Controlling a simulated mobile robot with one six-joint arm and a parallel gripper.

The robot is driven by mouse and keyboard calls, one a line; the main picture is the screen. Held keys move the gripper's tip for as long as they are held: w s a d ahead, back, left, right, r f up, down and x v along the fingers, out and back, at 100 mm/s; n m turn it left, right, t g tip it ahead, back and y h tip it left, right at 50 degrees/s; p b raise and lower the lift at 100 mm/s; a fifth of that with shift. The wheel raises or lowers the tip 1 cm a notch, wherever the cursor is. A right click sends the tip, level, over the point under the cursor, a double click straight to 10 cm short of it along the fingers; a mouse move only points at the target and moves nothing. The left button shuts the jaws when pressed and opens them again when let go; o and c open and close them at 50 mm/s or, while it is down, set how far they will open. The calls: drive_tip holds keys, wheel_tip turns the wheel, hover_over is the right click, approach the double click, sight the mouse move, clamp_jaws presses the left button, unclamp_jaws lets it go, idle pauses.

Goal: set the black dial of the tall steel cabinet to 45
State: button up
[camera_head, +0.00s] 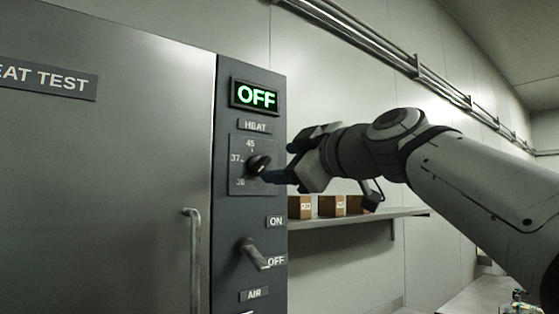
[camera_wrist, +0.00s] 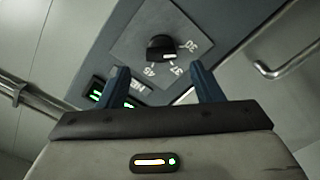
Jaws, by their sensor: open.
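The black dial (camera_head: 259,164) sits on a grey plate on the dark control panel (camera_head: 228,212) of the tall steel cabinet (camera_head: 120,165), below the HEAT label. The numbers 45, 37 and 30 stand around it; the lowest is hard to read in the head view. In the wrist view the dial (camera_wrist: 160,44) has a white mark that seems to point toward 37. My gripper (camera_head: 283,163) is open and empty, its blue fingers pointing at the dial. In the wrist view the fingers (camera_wrist: 159,70) appear on either side of the dial's line, seemingly short of it.
A green display (camera_head: 257,96) reads OFF above the dial. A lever (camera_head: 253,253) below it points toward OFF. A door handle (camera_head: 192,262) stands at the panel's left. A wall shelf (camera_head: 340,220) with brown boxes (camera_head: 331,206) lies behind my gripper.

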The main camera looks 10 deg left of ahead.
sight(265, 165)
drive_tip(key=p+x, duration=0.2)
drive_tip(key=x, duration=0.2)
drive_tip(key=shift+w+a+r, duration=0.1)
drive_tip(key=shift+w+a, duration=0.55)
drive_tip(key=shift+a, duration=0.1)
drive_tip(key=shift+c, duration=0.3)
